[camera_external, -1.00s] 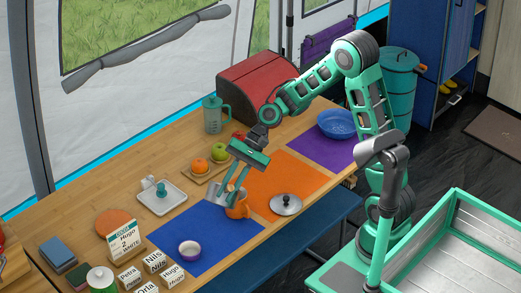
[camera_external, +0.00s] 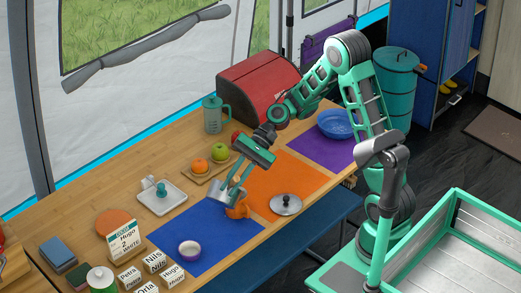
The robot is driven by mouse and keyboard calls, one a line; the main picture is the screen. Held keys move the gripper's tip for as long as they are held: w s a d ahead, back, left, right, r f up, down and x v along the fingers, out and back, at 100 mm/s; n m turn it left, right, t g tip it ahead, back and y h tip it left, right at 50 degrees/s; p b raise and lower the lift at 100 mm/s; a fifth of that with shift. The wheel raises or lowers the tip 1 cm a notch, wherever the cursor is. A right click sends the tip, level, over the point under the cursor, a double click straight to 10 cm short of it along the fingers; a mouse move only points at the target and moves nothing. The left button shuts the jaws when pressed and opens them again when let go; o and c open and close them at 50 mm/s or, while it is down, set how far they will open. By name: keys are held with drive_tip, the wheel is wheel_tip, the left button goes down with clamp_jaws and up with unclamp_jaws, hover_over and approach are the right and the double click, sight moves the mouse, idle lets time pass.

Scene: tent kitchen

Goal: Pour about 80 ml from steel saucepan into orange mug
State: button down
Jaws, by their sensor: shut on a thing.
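The orange mug (camera_external: 238,210) stands on the table where the blue mat and the orange mat meet. The small steel saucepan (camera_external: 218,193) is just left of and above the mug, tilted toward it. My gripper (camera_external: 230,188) is shut on the saucepan and partly hides it. The inside of both vessels is hidden, so I cannot tell the liquid level or whether any is flowing. A steel lid (camera_external: 286,204) with a dark knob lies on the orange mat to the right of the mug.
A purple-and-white bowl (camera_external: 189,250) stands on the blue mat (camera_external: 180,228). A white tray (camera_external: 162,197) and a wooden fruit board (camera_external: 206,172) lie behind. A blue bowl (camera_external: 337,124) is on the purple mat. The orange mat (camera_external: 287,176) is mostly clear.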

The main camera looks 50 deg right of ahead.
drive_tip(key=shift+w+d+r+y, duration=0.15)
drive_tip(key=shift+d+y, duration=0.15)
drive_tip(key=shift+d, duration=0.15)
drive_tip(key=shift+w+d+r, duration=0.1)
drive_tip(key=shift+d, duration=0.15)
drive_tip(key=shift+p, duration=0.3)
drive_tip(key=shift+w+d+r+m+g+y+p, duration=0.15)
drive_tip(key=shift+w+d+r+y+p, duration=0.15)
drive_tip(key=shift+d+y, duration=0.45)
drive_tip(key=shift+w+d+r+m+g+y+p, duration=0.15)
drive_tip(key=shift+d+r+y+p, duration=0.25)
drive_tip(key=shift+d+y, duration=0.35)
drive_tip(key=shift+a, duration=0.1)
